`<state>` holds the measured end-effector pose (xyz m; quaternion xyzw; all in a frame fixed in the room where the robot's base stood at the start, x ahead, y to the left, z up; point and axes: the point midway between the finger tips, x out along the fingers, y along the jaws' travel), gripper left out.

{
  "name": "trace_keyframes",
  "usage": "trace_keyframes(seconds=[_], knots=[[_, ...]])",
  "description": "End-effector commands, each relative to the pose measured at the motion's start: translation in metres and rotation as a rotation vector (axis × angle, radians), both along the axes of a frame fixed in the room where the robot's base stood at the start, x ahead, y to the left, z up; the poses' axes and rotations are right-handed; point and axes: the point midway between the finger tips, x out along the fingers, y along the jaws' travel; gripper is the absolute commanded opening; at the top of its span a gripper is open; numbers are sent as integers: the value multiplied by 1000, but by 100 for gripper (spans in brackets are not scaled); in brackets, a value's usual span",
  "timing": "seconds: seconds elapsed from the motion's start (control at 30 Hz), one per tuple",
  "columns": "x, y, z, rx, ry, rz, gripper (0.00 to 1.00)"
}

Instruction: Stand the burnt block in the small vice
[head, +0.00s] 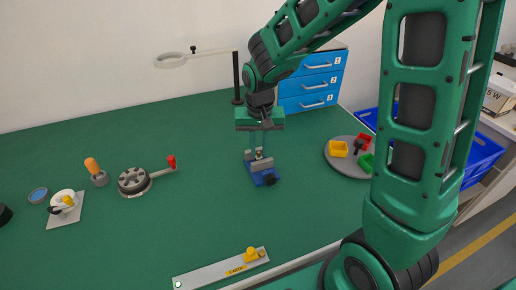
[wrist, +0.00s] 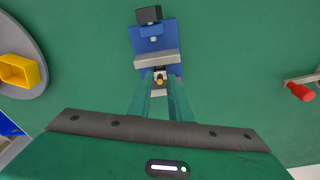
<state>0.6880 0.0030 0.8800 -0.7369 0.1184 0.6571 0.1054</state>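The small vice (head: 265,179) is blue with grey jaws and stands on the green bench top. It also shows in the wrist view (wrist: 154,35), where its grey jaw (wrist: 157,59) lies just beyond my fingertips. A small block with a pale and brass-coloured top, apparently the burnt block (wrist: 160,78), sits between my fingertips and between the vice jaws. It looks upright in the head view (head: 259,153). My gripper (head: 258,148) points straight down over the vice, its fingers on either side of the block. I cannot tell whether they touch it. The block's lower part is hidden.
A round grey tray (head: 340,170) with yellow, red and green bins stands right of the vice. A grey round fixture (head: 133,181) with a red-knobbed lever is to the left. Blue drawers (head: 312,83) and a ring lamp (head: 170,60) stand behind. A metal strip (head: 215,272) lies in front.

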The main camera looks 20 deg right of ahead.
Motion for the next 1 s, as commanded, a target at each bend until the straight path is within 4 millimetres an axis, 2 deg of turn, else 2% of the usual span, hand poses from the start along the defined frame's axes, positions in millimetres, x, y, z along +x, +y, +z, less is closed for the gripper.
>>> trace_keyframes(seconds=[0.37, 0.47, 0.8, 1.0], knots=[[0, 0, 6, 0, -3, 0, 29], [-1, 1, 17, 1, -3, 0, 29], [-7, 3, 78, 1, -3, 0, 29], [-9, 4, 101, 1, -1, 0, 29]])
